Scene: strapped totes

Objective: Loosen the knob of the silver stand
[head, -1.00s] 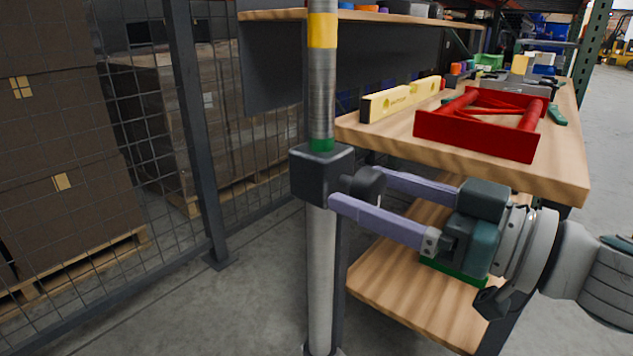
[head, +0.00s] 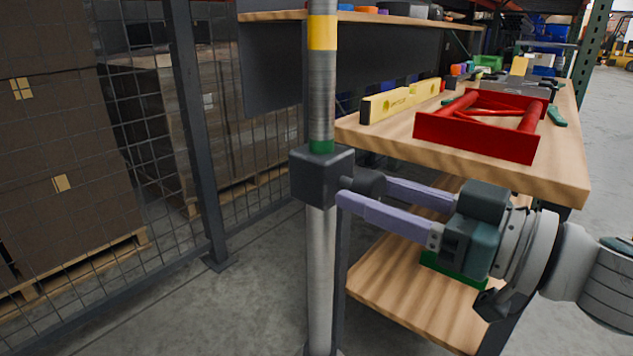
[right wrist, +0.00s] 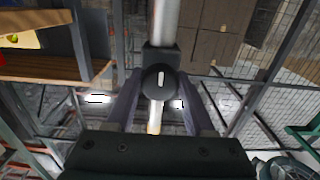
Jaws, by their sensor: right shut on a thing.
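The silver stand (head: 320,270) is an upright metal pole with yellow and green bands. A dark block (head: 319,178) sits around it below the green band, and a black knob (head: 366,182) sticks out of the block's right side. My right gripper (head: 364,188) has its two lilac fingers shut on the knob, one on each side, with its arm coming from the right. In the right wrist view the round knob (right wrist: 160,81), with an upright white mark, sits between the fingertips, in front of the block (right wrist: 163,56). My left gripper is not in view.
A mesh fence (head: 150,150) and boxes are on the left.

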